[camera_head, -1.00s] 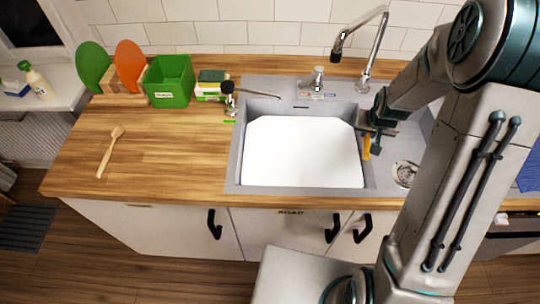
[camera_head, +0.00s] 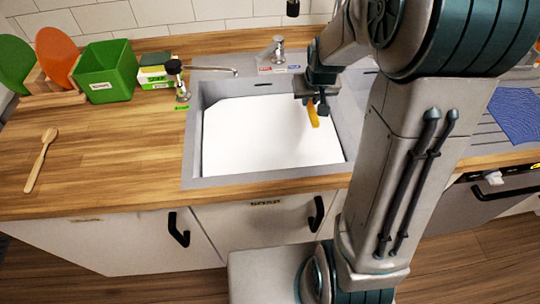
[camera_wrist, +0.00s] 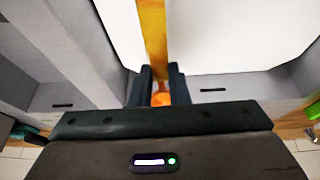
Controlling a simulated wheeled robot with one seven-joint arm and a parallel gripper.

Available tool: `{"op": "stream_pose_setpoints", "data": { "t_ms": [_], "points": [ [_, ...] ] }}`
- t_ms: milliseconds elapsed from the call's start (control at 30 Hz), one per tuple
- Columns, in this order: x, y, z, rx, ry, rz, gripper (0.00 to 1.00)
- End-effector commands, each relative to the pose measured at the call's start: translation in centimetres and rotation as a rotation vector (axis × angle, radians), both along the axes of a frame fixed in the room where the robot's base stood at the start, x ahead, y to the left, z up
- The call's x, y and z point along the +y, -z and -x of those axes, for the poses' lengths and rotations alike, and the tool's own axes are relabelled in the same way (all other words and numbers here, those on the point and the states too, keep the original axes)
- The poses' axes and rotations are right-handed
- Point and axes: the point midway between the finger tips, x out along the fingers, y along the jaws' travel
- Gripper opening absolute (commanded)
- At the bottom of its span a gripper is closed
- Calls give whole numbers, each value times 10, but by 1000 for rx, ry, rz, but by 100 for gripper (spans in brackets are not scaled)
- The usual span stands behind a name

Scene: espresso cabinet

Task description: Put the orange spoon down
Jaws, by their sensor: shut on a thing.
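My gripper (camera_head: 317,103) is shut on the orange spoon (camera_head: 313,117) and holds it over the right part of the sink. The spoon hangs down from the fingers, and its lower part shows below them. In the wrist view the spoon (camera_wrist: 153,35) stands out between the two dark fingers (camera_wrist: 157,85). The grey sink (camera_head: 192,150) has a white surface (camera_head: 255,140) filling its basin. The spoon appears above this surface; I cannot tell whether it touches it.
A wooden spoon (camera_head: 41,160) lies on the wooden counter (camera_head: 120,150) at left. A green box (camera_head: 106,70), a sponge stack (camera_head: 155,75) and a rack with green and orange boards (camera_head: 57,55) stand behind. Counter left of the sink is mostly clear.

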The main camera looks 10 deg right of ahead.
Motion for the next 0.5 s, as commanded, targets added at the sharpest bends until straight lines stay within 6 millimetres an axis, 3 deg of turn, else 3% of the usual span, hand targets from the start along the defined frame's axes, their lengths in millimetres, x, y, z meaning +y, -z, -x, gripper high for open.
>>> {"op": "stream_pose_setpoints", "data": {
  "t_ms": [33, 500],
  "points": [
    [-4, 16, 3, -5, 2, 0, 0],
    [-21, 49, 39, -6, -5, -14, 0]
  ]
}}
